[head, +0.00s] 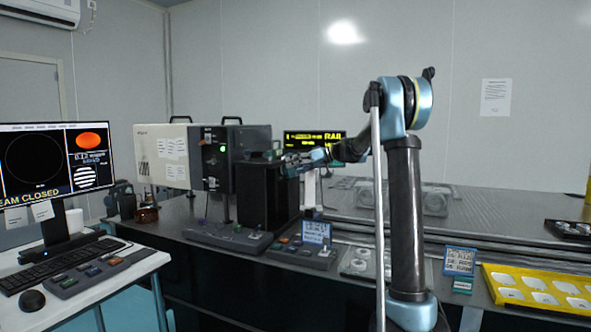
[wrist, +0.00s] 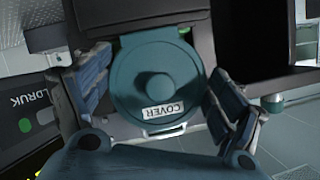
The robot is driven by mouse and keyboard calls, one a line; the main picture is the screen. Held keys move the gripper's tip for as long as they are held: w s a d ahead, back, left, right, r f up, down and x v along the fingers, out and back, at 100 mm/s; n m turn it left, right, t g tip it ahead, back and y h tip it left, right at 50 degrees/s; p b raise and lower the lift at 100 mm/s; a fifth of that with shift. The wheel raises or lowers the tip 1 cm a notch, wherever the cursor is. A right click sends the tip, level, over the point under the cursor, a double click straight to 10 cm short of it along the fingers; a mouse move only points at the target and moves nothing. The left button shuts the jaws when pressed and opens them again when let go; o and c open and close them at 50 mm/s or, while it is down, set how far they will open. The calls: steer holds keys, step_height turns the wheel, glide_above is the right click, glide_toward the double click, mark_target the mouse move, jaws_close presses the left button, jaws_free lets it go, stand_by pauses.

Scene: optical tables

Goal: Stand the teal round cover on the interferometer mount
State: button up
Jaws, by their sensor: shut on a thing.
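The teal round cover (wrist: 152,72), with a central knob and a white COVER label, lies between the two fingers of my gripper (wrist: 163,84) in the wrist view. My gripper is shut on it. A dark frame shows behind the cover, but I cannot tell whether the cover touches it. In the head view my gripper (head: 290,162) is at the upper right of a tall black box (head: 266,195) in front of the interferometer (head: 224,150). The cover is too small to make out clearly there. I cannot tell the mount apart from the black box.
A grey button panel (head: 300,252) and a small sign (head: 316,233) stand at the table's front. A yellow tray (head: 535,288) lies at the right. A monitor (head: 55,160) and keyboard (head: 62,268) are at the left. The table's back right has free room.

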steer(key=shift+f, duration=0.25)
steer(key=c, duration=0.3)
steer(key=shift+f, duration=0.15)
steer(key=shift+s+f, duration=0.1)
steer(key=shift+c, duration=0.3)
steer(key=o, duration=1.8)
steer(key=shift+f, duration=0.1)
steer(key=shift+c, duration=0.2)
steer(key=shift+w+f, duration=0.15)
steer(key=shift+w, duration=0.1)
steer(key=shift+s, duration=0.1)
steer(key=shift+r, duration=0.25)
steer(key=s+d, duration=0.2)
steer(key=d, duration=0.5)
steer(key=shift+s+d, duration=0.25)
steer(key=shift+s, duration=0.05)
